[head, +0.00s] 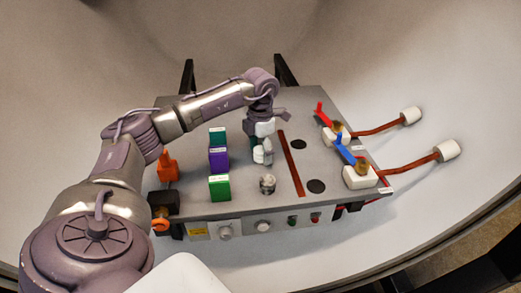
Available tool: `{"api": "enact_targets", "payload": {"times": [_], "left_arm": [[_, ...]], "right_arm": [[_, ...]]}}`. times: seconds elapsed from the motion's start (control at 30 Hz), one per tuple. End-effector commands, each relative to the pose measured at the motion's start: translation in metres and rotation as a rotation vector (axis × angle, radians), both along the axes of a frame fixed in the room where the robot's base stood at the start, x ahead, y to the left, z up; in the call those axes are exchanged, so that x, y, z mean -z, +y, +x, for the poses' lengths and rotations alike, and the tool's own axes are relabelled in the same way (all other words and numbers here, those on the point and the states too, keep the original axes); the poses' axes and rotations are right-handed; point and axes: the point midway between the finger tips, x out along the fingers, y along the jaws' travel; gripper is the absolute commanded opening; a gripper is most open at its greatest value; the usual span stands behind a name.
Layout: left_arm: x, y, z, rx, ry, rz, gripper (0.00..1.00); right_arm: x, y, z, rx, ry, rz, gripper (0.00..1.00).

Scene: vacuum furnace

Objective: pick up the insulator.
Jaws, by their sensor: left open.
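My left arm reaches in from the left and bends down over the middle of the grey worktop (228,118). My left gripper (263,151) points down there, open, close above the surface. Pale and dark green parts crowd around it, and I cannot tell which belong to the gripper. No piece is clearly marked as the insulator. White cylinders sit on the ends of two copper rods at the right, one farther back (411,115) and one nearer (447,150); they resemble ceramic insulators. My right gripper is not in view.
Green (219,188) and purple (218,158) blocks stand left of my gripper, with an orange part (167,166) farther left. A silver knob (267,184) stands in front. A red-brown strip (291,165) lies right, before red (325,121) and blue (345,149) levers.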

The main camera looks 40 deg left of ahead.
Motion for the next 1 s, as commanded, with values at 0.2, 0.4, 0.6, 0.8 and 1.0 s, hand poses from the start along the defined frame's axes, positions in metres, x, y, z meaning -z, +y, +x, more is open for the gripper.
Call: {"api": "enact_targets", "payload": {"times": [0.2,0.4,0.6,0.8,1.0], "left_arm": [[0.0015,-0.0001,0.0003,0.001,-0.001,0.0,0.72],[0.0012,-0.0001,0.0004,0.001,-0.001,0.0,0.42],[0.001,-0.0001,0.0004,0.001,-0.001,0.0,0.09],[0.0006,-0.0001,0.0006,0.001,-0.002,-0.001,0.04],[-0.0059,0.0,0.0012,0.001,-0.005,0.0,0.04]], "right_arm": [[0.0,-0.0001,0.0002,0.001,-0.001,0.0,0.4],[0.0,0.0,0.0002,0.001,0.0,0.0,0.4],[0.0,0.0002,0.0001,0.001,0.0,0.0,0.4],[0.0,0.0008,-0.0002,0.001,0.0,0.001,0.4],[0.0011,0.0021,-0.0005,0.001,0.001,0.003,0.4]]}}
